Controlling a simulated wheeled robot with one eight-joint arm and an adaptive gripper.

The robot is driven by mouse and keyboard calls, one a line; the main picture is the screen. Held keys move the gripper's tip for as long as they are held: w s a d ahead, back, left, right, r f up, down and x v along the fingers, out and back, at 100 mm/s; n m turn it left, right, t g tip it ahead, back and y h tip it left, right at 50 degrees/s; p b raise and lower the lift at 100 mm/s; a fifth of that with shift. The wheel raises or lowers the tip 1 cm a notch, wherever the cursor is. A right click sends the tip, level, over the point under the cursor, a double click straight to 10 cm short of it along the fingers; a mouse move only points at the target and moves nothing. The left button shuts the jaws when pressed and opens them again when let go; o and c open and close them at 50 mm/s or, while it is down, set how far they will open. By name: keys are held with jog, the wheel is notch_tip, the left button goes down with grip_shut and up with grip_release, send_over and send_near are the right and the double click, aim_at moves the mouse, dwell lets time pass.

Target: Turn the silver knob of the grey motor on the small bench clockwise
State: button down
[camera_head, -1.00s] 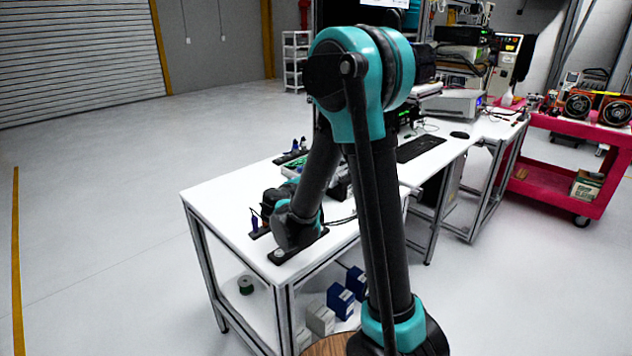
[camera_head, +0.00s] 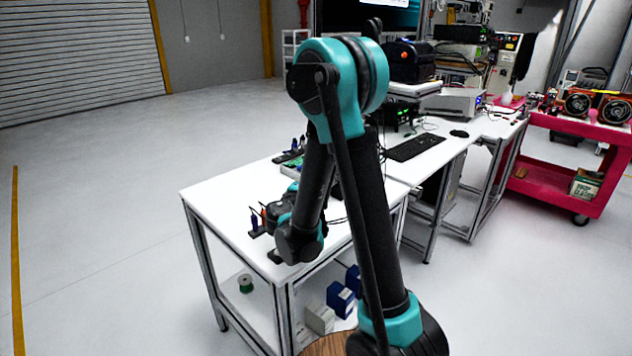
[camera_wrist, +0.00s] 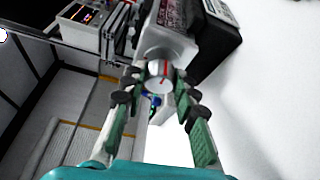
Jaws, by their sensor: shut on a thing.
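In the wrist view, the silver knob (camera_wrist: 158,84) is a round pale disc with a red line across it. It sits on the front end of the grey motor (camera_wrist: 168,47), which has a dark label on top. My gripper (camera_wrist: 158,77) has its green-padded fingers on either side of the knob and is shut on it.
A dark box (camera_wrist: 220,35) stands right of the motor in the wrist view. A keyboard (camera_head: 416,148) lies further back. Blue boxes (camera_head: 341,298) and a green spool (camera_head: 245,284) are on the lower shelf.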

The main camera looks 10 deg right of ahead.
jog(key=c, duration=1.2)
grip_release()
jog(key=shift+o, duration=0.2)
jog(key=v, duration=1.2)
